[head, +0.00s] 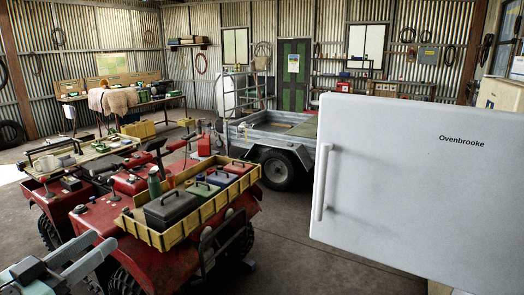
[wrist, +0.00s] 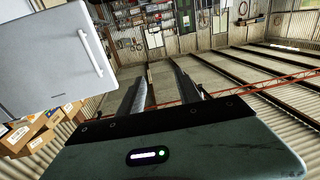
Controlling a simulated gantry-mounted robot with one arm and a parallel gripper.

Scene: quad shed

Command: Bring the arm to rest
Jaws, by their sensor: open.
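My gripper (wrist: 160,84) shows in the wrist view with its two dark fingers apart and nothing between them. In the head view part of my gripper (head: 96,243) shows at the bottom left corner, in front of the red quad bike (head: 100,222). The rest of my arm is out of that view.
A white fridge door (head: 425,190) fills the right of the head view; the fridge (wrist: 45,60) is left of my fingers in the wrist view. A yellow crate (head: 181,238) of lidded boxes sits on the quad. A trailer (head: 230,135) stands behind. The middle floor (head: 310,255) is clear.

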